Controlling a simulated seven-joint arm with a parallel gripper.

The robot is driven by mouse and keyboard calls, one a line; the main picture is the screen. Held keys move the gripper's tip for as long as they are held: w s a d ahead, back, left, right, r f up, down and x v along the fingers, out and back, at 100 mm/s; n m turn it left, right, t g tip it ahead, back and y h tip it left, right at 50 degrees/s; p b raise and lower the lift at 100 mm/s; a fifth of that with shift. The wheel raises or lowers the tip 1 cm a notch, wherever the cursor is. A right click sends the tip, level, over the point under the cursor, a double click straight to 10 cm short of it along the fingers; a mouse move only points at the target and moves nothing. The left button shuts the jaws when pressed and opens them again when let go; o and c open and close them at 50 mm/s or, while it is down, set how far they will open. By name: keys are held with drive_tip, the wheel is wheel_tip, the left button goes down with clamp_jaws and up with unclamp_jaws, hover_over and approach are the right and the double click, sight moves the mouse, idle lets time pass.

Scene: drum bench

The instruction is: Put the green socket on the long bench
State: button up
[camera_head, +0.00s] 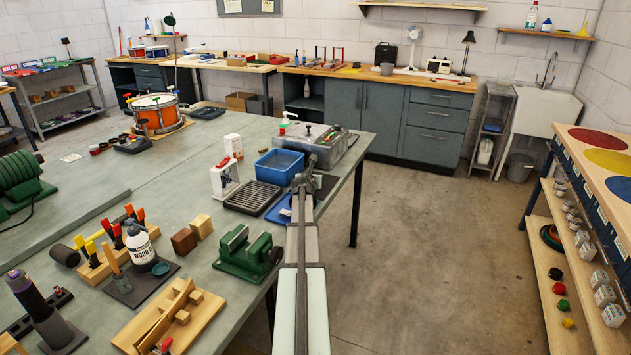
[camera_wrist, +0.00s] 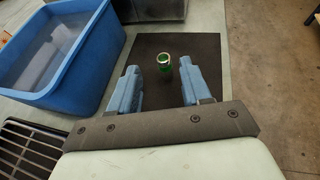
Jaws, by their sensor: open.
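The green socket (camera_wrist: 164,63) is small, with a pale rim on top, and stands on a dark mat (camera_wrist: 200,45) in the wrist view. My gripper (camera_wrist: 159,68) is open, with its two blue fingers apart on either side of the socket. I cannot tell whether either finger touches it. In the head view my gripper (camera_head: 303,180) is over the mat (camera_head: 326,186) near the right edge of the grey-green table, and the socket cannot be made out there. A long wooden-topped bench (camera_head: 425,82) runs along the back wall.
A blue bin (camera_head: 279,165) stands left of my gripper, with a black grate tray (camera_head: 252,197) in front of it. A grey device (camera_head: 325,143) sits behind the mat. A green vise (camera_head: 247,252) is nearer. Open floor (camera_head: 440,240) lies to the right.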

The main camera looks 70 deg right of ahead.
drive_tip(key=x, duration=0.4)
drive_tip(key=shift+s+d+f, duration=0.2)
drive_tip(key=shift+f, duration=0.05)
clamp_jaws()
